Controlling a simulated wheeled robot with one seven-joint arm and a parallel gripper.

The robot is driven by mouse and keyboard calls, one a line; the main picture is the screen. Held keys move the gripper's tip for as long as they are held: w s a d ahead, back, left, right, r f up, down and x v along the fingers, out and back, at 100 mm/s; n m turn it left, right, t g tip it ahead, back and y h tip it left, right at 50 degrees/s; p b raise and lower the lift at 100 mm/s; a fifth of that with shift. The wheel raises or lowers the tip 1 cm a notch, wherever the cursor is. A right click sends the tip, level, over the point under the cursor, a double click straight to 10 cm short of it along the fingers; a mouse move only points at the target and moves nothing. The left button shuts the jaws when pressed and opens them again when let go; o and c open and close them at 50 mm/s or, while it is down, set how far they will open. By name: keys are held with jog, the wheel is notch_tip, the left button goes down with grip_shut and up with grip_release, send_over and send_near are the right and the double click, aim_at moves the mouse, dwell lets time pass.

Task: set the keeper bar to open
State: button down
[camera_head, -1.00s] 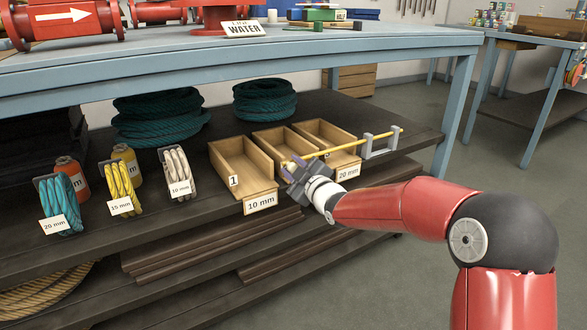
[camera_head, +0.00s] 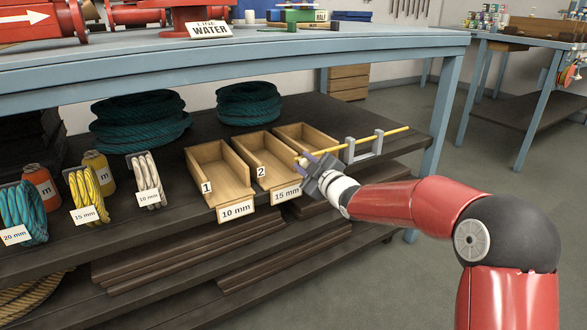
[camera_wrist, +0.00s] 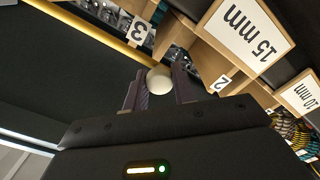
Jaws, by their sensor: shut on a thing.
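The keeper bar (camera_head: 365,140) is a thin yellow rod running through two grey upright brackets (camera_head: 363,149) on the lower shelf. It crosses in front of the rightmost wooden bin (camera_head: 303,134), and its right end sticks out well past the right bracket. My gripper (camera_head: 308,162) is at the bar's left end, near the 15 mm bin's right side. In the wrist view, my gripper's fingers (camera_wrist: 160,90) are shut on a pale round knob (camera_wrist: 158,80) at the end of the yellow bar (camera_wrist: 95,36).
Bins 1 (camera_head: 218,170) and 2 (camera_head: 266,158) have clear fronts. Rope coils (camera_head: 22,215) with size cards stand at left, and green rope (camera_head: 140,120) lies behind. The blue-grey tabletop (camera_head: 300,48) overhangs the shelf. A table leg (camera_head: 446,110) stands right of the bar.

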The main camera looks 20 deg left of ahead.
aim_at(340, 148)
jog(key=w+d+p, duration=0.2)
jog(key=w+d, duration=0.1)
jog(key=w+d+p, duration=0.2)
jog(key=w+d, duration=0.1)
jog(key=w, duration=0.1)
jog(key=w+d+p, duration=0.2)
jog(key=w+d, duration=0.1)
jog(key=w, duration=0.1)
jog(key=c, duration=1.2)
grip_release()
jog(key=shift+a+f, duration=0.1)
jog(key=shift+a, duration=0.05)
jog(key=shift+o, duration=0.3)
jog(key=shift+w, duration=0.1)
